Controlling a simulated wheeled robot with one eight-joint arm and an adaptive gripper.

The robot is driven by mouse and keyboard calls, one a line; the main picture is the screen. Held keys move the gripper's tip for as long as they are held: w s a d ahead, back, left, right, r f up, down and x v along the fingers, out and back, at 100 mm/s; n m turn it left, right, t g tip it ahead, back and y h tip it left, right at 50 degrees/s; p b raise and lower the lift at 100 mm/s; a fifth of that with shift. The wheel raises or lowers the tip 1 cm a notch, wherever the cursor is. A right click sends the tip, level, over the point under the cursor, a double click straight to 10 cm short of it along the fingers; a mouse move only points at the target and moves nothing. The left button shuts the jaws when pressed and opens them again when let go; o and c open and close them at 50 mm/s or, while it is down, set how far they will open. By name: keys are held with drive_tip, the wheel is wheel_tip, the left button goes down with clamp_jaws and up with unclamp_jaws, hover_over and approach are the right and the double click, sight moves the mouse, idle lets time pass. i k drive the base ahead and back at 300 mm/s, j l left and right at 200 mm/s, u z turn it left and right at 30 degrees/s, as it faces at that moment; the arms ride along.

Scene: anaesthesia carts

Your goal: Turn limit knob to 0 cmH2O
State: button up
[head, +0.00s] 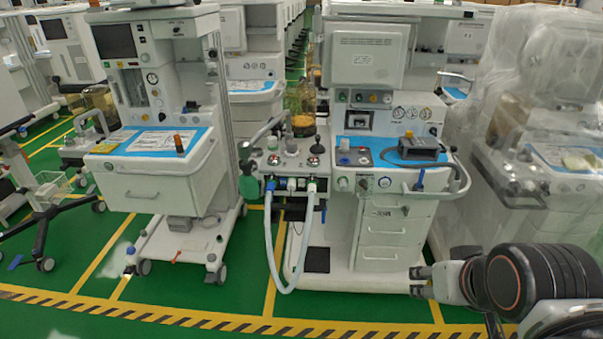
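An anaesthesia cart (345,255) stands in the middle of the head view, with drawers on its right half. Its breathing block (300,170) is on the left, with a white hose looping down below. Small round knobs (314,160) sit on top of the block. I cannot tell which knob is the limit knob, and no scale or cmH2O marking is legible. My gripper (419,281) is at the lower right, low in front of the cart's drawer base in the picture. Its two fingers are apart with nothing between them. It appears well away from the knobs.
Another cart (160,185) stands to the left, and a plastic-wrapped cart (545,150) to the right. A dark device (418,149) lies on the middle cart's worktop. Green floor (245,285) is open in front, crossed by a yellow-black stripe (200,318).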

sight(291, 145)
drive_tip(key=i+j, duration=0.15)
drive_tip(key=i, duration=0.4)
drive_tip(key=i+j, duration=0.15)
drive_tip(key=i, duration=0.45)
drive_tip(key=u, duration=0.05)
